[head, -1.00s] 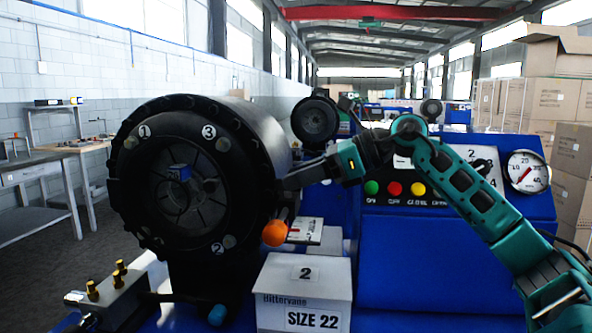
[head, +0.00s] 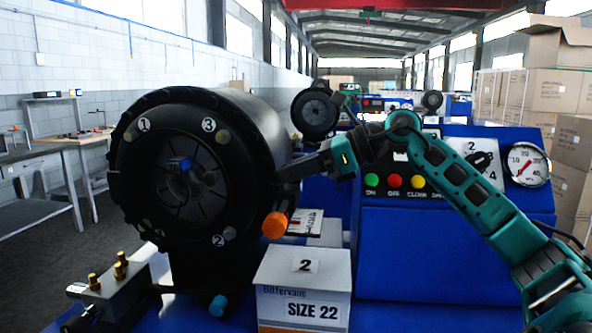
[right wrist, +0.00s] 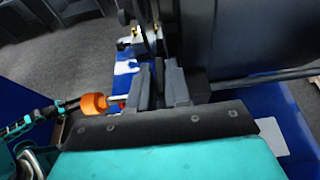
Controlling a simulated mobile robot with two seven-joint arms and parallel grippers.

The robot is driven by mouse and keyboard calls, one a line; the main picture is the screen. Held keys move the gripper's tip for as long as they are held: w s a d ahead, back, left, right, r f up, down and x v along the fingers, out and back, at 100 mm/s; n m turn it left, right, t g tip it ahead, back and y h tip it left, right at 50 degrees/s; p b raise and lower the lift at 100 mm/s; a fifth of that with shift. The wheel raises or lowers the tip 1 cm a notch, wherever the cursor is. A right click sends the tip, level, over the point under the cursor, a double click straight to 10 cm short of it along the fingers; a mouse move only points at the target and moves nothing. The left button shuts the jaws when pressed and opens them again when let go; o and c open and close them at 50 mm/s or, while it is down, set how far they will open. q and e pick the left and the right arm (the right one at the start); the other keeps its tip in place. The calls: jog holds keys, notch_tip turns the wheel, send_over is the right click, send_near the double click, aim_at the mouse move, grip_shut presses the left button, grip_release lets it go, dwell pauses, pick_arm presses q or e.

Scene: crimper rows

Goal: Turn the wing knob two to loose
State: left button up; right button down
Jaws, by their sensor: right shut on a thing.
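The black round crimper head (head: 130,205) stands at the left in the head view. Its front carries number labels 1, 2 and 3 beside small grey round knobs; the knob at label 2 (head: 230,233) is at the lower right of the face. My right gripper (head: 290,170) reaches to the right edge of the head, its tips partly hidden there. In the right wrist view its two grey fingers (right wrist: 159,88) are closed on a thin dark piece (right wrist: 158,72). I cannot tell whether that piece is wing knob two. My left gripper is not in view.
An orange ball knob (head: 274,225) sits just below my right gripper. A white box marked 2 and SIZE 22 (head: 275,295) stands in front. The blue control panel (head: 440,255) with buttons and a gauge (head: 527,163) is at the right. A brass-fitted block (head: 118,285) lies at the lower left.

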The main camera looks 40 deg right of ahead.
jog(key=n+g+y+p, duration=0.1)
jog(key=p, duration=0.1)
jog(key=n+g+y+p, duration=0.1)
jog(key=n+p, duration=0.1)
jog(key=p, duration=0.1)
jog(key=shift+w+d+r+g, duration=0.2)
jog(key=shift+r+g, duration=0.1)
jog(key=shift+r, duration=0.1)
jog(key=shift+f+n+g+y, duration=0.35)
jog(key=shift+n+g+y, duration=0.25)
jog(key=shift+n+g, duration=0.1)
jog(key=c, duration=1.2)
grip_release()
jog(key=shift+o, duration=0.2)
